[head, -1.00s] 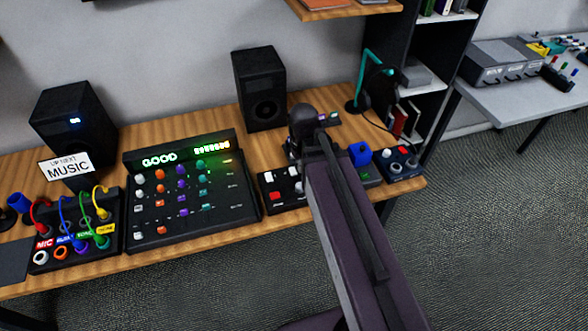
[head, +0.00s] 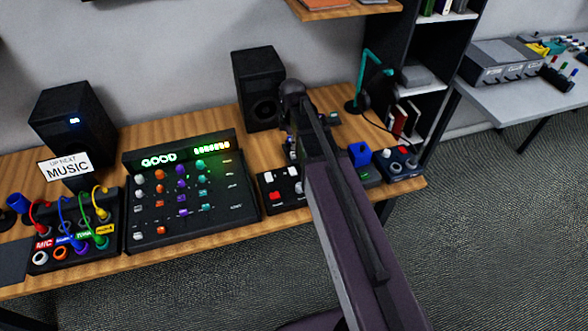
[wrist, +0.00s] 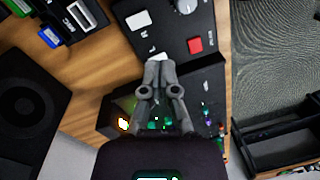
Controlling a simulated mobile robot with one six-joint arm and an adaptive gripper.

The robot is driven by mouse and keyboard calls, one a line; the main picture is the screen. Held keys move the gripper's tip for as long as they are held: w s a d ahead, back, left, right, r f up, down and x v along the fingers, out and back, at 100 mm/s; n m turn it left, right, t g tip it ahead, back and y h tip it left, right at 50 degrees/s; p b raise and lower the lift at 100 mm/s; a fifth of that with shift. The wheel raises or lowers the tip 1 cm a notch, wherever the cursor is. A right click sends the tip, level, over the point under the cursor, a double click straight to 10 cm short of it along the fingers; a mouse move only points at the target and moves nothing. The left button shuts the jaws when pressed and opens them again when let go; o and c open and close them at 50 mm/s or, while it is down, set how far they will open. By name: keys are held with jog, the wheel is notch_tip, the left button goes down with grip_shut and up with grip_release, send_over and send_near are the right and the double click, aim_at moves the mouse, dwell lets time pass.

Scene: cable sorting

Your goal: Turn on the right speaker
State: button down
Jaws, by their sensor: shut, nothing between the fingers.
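The right speaker (head: 258,88) is a black box at the back of the wooden desk, with no lit light visible on its front. A dark speaker with a round cone also shows at the left of the wrist view (wrist: 28,115). The left speaker (head: 72,118) has a small blue light on. My gripper (wrist: 158,64) is shut and empty, its tips seen over the area by the black button box. In the head view it is mostly hidden by my arm, just right of and in front of the right speaker.
The mixer (head: 190,190) with a lit GOOD display stands left of my arm. The button box (head: 272,196) has red and white buttons and shows in the wrist view (wrist: 205,22). A headphone stand (head: 352,106) and shelf are to the right. A patch panel with cables (head: 75,255) sits left.

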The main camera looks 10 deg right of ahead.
aim_at(294, 173)
jog(key=shift+w+n, duration=1.4)
jog(key=shift+n, duration=0.5)
jog(key=shift+f, duration=0.15)
jog(key=f+b, duration=0.4)
jog(key=s+f+b, duration=0.1)
jog(key=f+b, duration=0.8)
jog(key=b, duration=0.1)
jog(key=shift+s+f, duration=0.3)
jog(key=shift+s, duration=0.1)
